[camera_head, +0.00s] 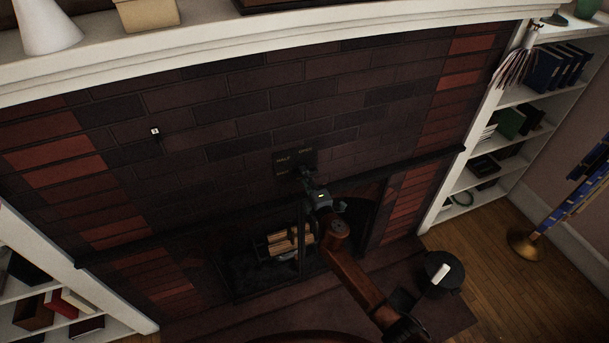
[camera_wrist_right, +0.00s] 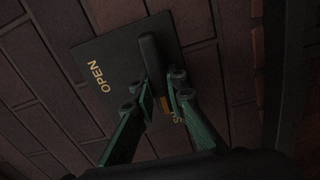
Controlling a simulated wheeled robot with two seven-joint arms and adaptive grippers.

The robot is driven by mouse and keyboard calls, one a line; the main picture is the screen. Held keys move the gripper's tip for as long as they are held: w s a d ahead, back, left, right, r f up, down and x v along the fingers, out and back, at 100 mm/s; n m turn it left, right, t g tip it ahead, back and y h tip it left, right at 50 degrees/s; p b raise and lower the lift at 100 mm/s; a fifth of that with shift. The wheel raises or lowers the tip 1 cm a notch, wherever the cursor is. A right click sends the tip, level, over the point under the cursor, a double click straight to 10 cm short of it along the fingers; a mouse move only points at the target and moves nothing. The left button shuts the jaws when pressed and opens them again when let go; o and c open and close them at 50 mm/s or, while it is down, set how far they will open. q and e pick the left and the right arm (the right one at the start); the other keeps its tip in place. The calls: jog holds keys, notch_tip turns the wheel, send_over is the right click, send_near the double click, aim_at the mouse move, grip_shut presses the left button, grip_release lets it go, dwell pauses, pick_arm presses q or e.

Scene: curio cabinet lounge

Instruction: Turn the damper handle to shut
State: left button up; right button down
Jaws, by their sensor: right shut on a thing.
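In the right wrist view the plate (camera_wrist_right: 112,62) shows OPEN at left and part of another word, mostly hidden, behind my fingers. The damper handle (camera_wrist_right: 149,53) is a dark bar standing out over the plate. My right gripper (camera_head: 304,175) is at the plate, and its green fingers (camera_wrist_right: 166,98) are shut on the handle's near end. The handle's exact pointing is hard to read. My left gripper is out of view.
A white mantel shelf (camera_head: 300,53) runs above the brick. Logs (camera_head: 279,243) lie in the firebox below. A small round black table (camera_head: 443,271) stands right of the hearth. White bookshelves (camera_head: 481,147) flank the fireplace.

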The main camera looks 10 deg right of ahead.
jog(key=shift+w+d+r+n, duration=0.15)
jog(key=shift+d+r+n, duration=0.05)
jog(key=shift+r+n, duration=0.2)
jog(key=c, duration=2)
grip_release()
jog(key=shift+c, duration=0.2)
jog(key=shift+o, duration=0.5)
jog(key=shift+f, duration=0.25)
jog(key=s+d, duration=0.2)
jog(key=s, duration=1)
jog(key=shift+d, duration=0.15)
jog(key=shift+r, duration=0.1)
